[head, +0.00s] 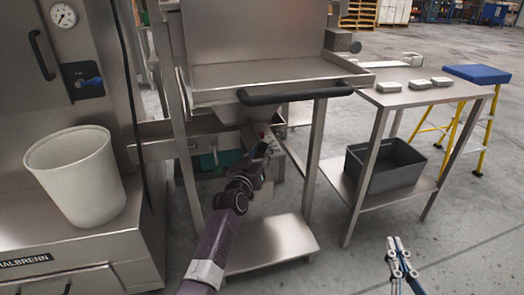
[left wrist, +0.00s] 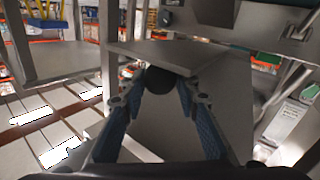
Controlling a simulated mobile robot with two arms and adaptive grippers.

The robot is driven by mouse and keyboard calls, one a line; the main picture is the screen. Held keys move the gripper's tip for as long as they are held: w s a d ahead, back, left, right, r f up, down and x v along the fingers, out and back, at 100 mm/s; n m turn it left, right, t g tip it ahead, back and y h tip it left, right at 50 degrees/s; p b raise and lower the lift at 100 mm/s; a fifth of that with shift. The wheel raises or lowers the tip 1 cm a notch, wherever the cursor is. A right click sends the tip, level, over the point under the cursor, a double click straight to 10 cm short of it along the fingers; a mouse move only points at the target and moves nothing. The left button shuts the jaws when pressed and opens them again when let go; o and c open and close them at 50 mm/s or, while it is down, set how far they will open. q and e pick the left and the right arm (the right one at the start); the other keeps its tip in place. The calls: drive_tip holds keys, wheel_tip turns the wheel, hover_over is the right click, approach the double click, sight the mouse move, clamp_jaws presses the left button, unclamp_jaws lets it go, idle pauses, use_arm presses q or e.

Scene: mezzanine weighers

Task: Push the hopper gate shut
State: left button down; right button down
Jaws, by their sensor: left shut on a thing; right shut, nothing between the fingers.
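The steel hopper (head: 265,75) stands in the middle of the head view, with a black bar handle (head: 295,94) along its front edge. My left gripper (head: 262,150) reaches under it. In the left wrist view my left gripper (left wrist: 157,92) is shut on a dark round knob (left wrist: 160,77) at the edge of a flat steel plate (left wrist: 185,54), which looks like the hopper gate. The gate is hidden in the head view, and I cannot tell how far open it is. My right gripper (head: 402,258) is shut and empty, low at the right.
A steel table (head: 440,93) at the right bears several pale packs, with a dark crate (head: 393,168) on its lower shelf. A blue-topped yellow step stool (head: 477,75) stands behind. A white bucket (head: 75,175) stands at the left. Floor (head: 470,230) is clear at lower right.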

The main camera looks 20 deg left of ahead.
use_arm(q)
drive_tip(key=c, duration=1.7)
unclamp_jaws()
drive_tip(key=shift+w+a+r, duration=0.1)
drive_tip(key=shift+a+r, duration=0.05)
drive_tip(key=shift+o, duration=1.2)
drive_tip(key=shift+w, duration=0.1)
drive_tip(key=s, duration=1.2)
drive_tip(key=shift+s, duration=0.1)
